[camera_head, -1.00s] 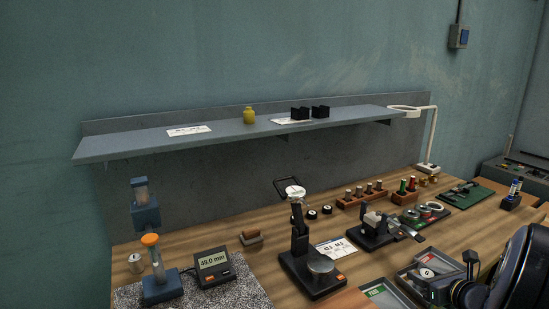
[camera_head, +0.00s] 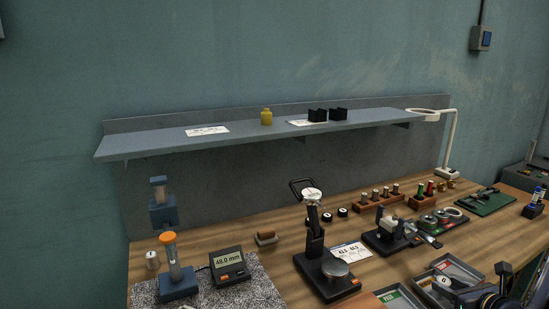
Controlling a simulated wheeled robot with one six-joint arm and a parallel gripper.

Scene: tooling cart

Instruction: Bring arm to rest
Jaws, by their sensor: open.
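My gripper (camera_head: 490,290) is at the bottom right corner, dark and mostly cut off by the frame's lower edge. It is open, and I see nothing held in it. It shows in front of the grey trays (camera_head: 460,268) at the bench's front right. The rest of my arm is almost wholly out of view.
A wooden bench (camera_head: 200,243) carries a gauge stand (camera_head: 177,285), a 48.0 mm readout (camera_head: 229,262), a black press-like stand (camera_head: 325,265) and several small parts. A grey shelf (camera_head: 220,142) runs above. A white ring lamp (camera_head: 452,140) stands at right.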

